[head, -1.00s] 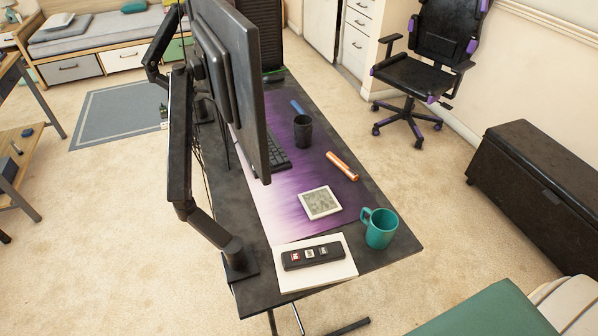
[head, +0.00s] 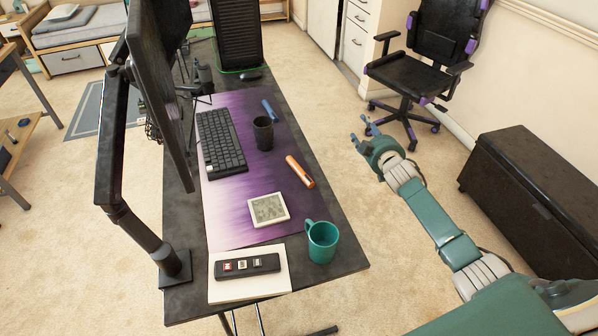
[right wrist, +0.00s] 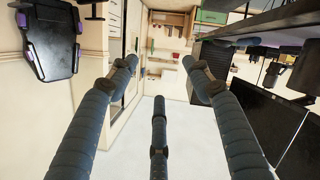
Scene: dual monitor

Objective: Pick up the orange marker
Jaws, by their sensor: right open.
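The orange marker (head: 299,172) lies on the purple and white desk mat (head: 225,218), near the desk's right edge in the head view. Nothing covers it. My right gripper (head: 365,132) is open and empty, out over the floor to the right of the desk and apart from the marker. Its spread fingers (right wrist: 158,85) show in the right wrist view with nothing between them. The marker cannot be made out in the right wrist view. My left gripper is in neither view.
A teal mug (head: 322,243), a small framed square (head: 268,209), a black cup (head: 263,134), a blue marker-like object (head: 269,110) and a keyboard (head: 220,141) are on the desk. A monitor (head: 160,85) overhangs its left side. An office chair (head: 420,70) and dark chest (head: 530,200) stand right.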

